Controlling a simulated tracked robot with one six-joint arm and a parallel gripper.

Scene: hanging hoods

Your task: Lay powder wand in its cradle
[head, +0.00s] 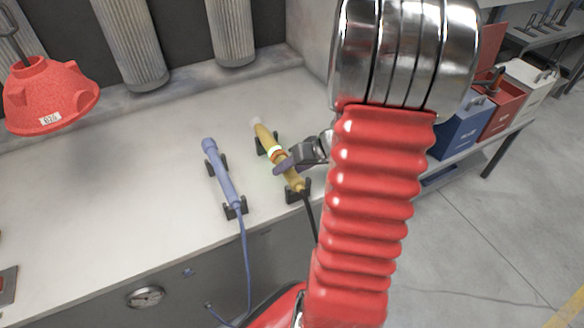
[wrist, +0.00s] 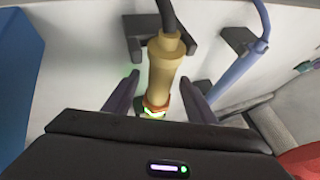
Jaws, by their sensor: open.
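The yellow powder wand (head: 267,137) lies across two dark cradle brackets (head: 297,194) on the pale bench in the head view, with a black cable running off its near end. My gripper (head: 285,165) is at the wand's middle, near its orange and pale bands. In the wrist view the wand (wrist: 164,72) runs between the two open fingers of my gripper (wrist: 155,95), with visible gaps on both sides. One cradle bracket (wrist: 133,38) shows at the cable end. My gripper hides part of the wand and the far bracket in the wrist view.
A blue wand (head: 224,178) rests in its own brackets to the left. A red hood (head: 48,97) hangs at the upper left. Blue (head: 461,128), red and white boxes stand at the right.

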